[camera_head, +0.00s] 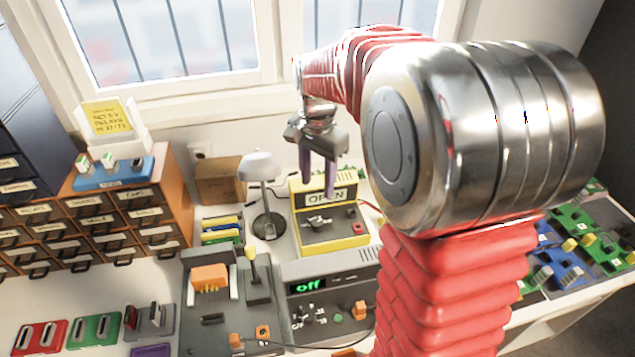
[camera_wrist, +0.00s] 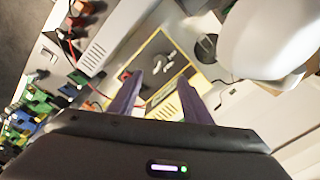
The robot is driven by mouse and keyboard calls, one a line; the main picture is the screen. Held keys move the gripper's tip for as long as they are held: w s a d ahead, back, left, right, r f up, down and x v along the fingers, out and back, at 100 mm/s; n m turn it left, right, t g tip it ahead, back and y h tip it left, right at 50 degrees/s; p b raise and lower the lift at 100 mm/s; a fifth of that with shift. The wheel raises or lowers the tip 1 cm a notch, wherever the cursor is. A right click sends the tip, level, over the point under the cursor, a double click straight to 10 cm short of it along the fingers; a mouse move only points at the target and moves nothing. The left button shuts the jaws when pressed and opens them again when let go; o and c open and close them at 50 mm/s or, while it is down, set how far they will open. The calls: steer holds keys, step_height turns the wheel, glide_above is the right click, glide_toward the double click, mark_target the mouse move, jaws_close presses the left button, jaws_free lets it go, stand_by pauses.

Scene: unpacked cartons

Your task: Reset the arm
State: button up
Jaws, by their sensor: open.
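My gripper (camera_head: 318,170) hangs at the end of my red and metal arm, above the back of the white workbench. Its two purple fingers point down. In the wrist view my gripper (camera_wrist: 156,100) shows both fingers apart with nothing between them. My large arm joint and red sleeve hide much of the right side of the bench in the head view.
A grey lamp (camera_head: 260,168) stands left of the gripper, close in the wrist view (camera_wrist: 265,40). A cardboard box (camera_head: 219,180) and a drawer cabinet (camera_head: 150,215) are further left. Circuit boards (camera_head: 565,240) lie at right. A window is behind.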

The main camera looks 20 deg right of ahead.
stand_by(0.4)
steer(key=s+a+r+n+t, duration=0.2)
steer(key=s+n, duration=0.4)
steer(key=s, duration=0.3)
steer(key=s+a+r+n+t, duration=0.3)
steer(key=s+a+n, duration=0.4)
steer(key=s, duration=0.3)
steer(key=shift+s+r+t, duration=0.25)
steer(key=shift+r+t, duration=0.05)
steer(key=shift+r, duration=0.1)
steer(key=shift+c, duration=0.6)
stand_by(0.9)
